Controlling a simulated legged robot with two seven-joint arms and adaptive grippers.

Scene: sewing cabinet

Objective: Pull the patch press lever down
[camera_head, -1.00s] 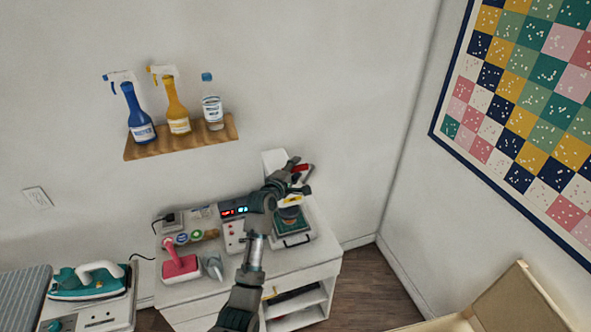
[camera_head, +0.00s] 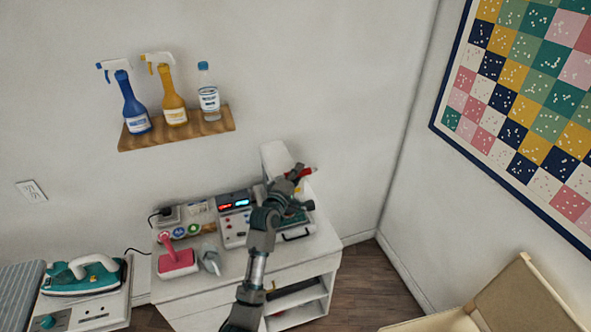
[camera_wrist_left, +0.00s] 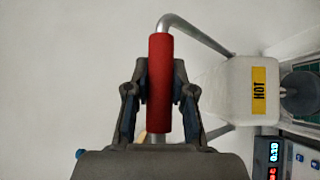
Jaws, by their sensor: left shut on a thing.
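The patch press stands at the back right of the white cabinet. Its pale upright (camera_head: 275,158) shows behind my arm, and its lower part is mostly covered. The red lever grip (camera_head: 309,171) sticks out just right of my left gripper (camera_head: 294,179). In the left wrist view, the red lever grip (camera_wrist_left: 160,65) is on a bent metal bar, and my left gripper (camera_wrist_left: 160,95) is shut on it, one finger on each side. The white press arm with a yellow HOT label (camera_wrist_left: 259,90) is to the right. My right gripper is not in view.
A control box with lit displays (camera_head: 236,203) stands left of the press. A shelf (camera_head: 178,137) holds bottles above. An open box (camera_head: 520,300) is at lower right.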

